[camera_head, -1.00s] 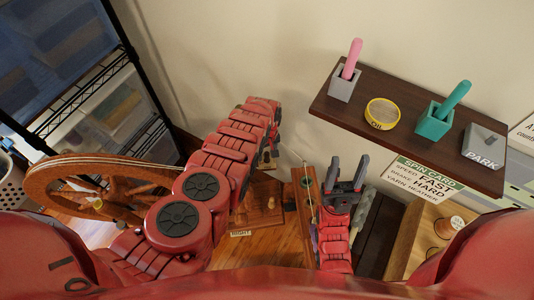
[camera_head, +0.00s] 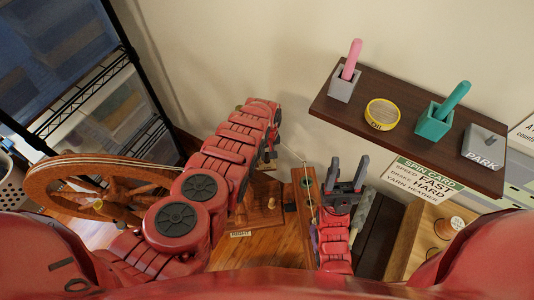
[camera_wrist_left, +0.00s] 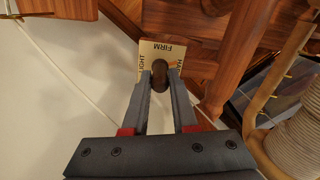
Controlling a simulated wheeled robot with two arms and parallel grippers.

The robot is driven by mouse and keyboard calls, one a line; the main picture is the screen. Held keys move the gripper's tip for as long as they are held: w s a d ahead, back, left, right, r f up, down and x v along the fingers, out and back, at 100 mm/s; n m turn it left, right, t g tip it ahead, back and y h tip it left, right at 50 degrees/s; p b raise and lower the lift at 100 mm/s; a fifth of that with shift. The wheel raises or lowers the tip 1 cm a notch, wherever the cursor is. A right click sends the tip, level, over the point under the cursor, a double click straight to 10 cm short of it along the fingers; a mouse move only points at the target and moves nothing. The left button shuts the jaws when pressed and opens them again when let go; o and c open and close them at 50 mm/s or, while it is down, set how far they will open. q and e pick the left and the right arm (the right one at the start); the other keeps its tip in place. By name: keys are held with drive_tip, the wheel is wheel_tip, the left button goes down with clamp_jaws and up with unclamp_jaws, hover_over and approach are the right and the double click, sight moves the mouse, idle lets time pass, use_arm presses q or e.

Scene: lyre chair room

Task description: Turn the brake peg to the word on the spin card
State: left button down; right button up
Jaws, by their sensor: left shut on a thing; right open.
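The spin card (camera_head: 425,180) hangs below the shelf at the right in the head view and reads SPEED FAST, BRAKE HARD, YARN HEATHER. In the wrist view the dark brown brake peg (camera_wrist_left: 160,76) stands before a pale dial plate (camera_wrist_left: 149,48). The plate shows FIRM upside down at the top, LIGHT at the left and HARD, partly hidden, at the right. My left gripper (camera_wrist_left: 159,80) is shut on the peg; in the head view its tips (camera_head: 268,155) are mostly hidden behind the arm. My right gripper (camera_head: 346,172) is open and empty, pointing up.
A dark shelf (camera_head: 400,112) on the wall holds a grey holder with a pink stick, a yellow OIL tin (camera_head: 382,114), a teal holder and a PARK block (camera_head: 484,147). A spoked wooden wheel (camera_head: 60,170) stands at the left beside a black wire rack.

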use_arm(q)
drive_tip(key=m, duration=0.4)
drive_tip(key=c, duration=0.7)
unclamp_jaws()
